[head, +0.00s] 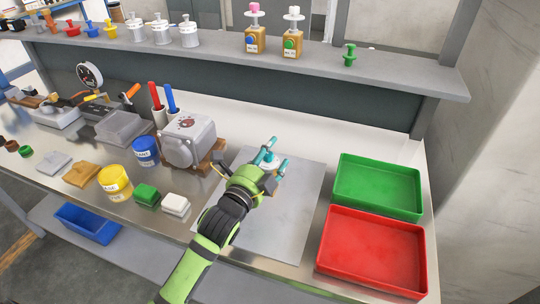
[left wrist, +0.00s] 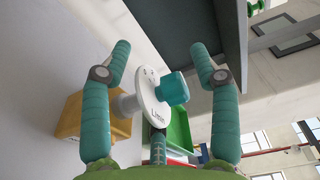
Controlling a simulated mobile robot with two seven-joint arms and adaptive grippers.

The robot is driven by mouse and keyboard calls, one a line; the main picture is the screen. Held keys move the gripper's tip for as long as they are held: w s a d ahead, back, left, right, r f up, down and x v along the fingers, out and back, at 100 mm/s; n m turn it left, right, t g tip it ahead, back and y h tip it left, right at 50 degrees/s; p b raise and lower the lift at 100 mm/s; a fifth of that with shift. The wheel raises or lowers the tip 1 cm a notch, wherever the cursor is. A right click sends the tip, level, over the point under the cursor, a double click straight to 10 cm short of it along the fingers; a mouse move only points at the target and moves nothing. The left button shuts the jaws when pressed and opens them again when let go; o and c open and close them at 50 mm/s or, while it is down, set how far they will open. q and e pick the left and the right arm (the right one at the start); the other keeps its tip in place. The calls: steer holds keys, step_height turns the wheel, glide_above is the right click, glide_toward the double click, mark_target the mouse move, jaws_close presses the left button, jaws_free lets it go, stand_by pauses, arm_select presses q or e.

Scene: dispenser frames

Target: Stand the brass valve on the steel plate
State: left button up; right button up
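The steel plate (head: 300,199) lies flat on the bench, left of two trays. My left gripper (head: 276,158) is over its back left part, with teal fingers apart. A valve with a white disc (head: 268,162) shows between the fingers. In the left wrist view (left wrist: 160,52), the valve has a brass-coloured block (left wrist: 78,116), a white stem, a white disc marked L/min (left wrist: 147,95) and a teal knob (left wrist: 173,89). The knob is between the open fingers, with gaps visible.
A green tray (head: 345,208) and a red tray (head: 330,266) stand right of the plate. A grey meter box (head: 188,142) stands close on the left. The shelf (head: 390,73) above the back holds two brass-coloured valves (head: 255,41) (head: 292,48) with pink and white tops.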

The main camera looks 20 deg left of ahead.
arm_select(q)
steer(key=shift+r, duration=0.3)
steer(key=s+a+b, duration=0.1)
steer(key=s+a, duration=0.1)
steer(key=s, duration=0.9)
steer(key=shift+s+b, duration=0.35)
steer(key=shift+s, duration=0.05)
